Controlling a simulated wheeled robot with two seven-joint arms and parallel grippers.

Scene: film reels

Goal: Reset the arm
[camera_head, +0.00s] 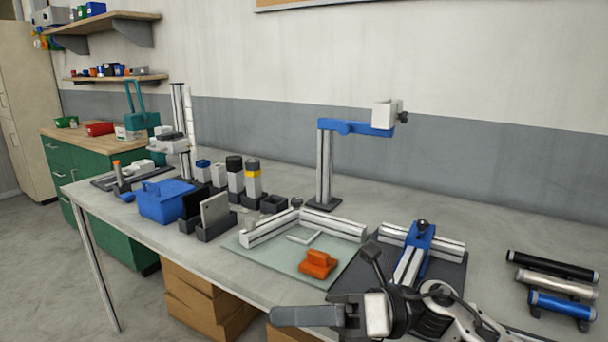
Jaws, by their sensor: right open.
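My right gripper (325,286) is at the lower middle of the head view, with my right arm coming in from the lower right. Its jaws are apart and nothing shows between them. It is in front of the table's near edge and covers part of a dark plate (452,280) that carries a blue slide and silver rails. An orange block (318,264) lies on a pale green mat (288,276), beyond the gripper. A blue horizontal arm (357,128) on a silver post stands at the back, with a white block at its right end. My left gripper is not in view.
Silver rails (335,224) edge the mat. A blue box (165,201), dark holders (216,226) and several capped blocks stand left. Black, silver and blue cylinders (560,305) lie at the right. The table (490,220) is clear behind the dark plate.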

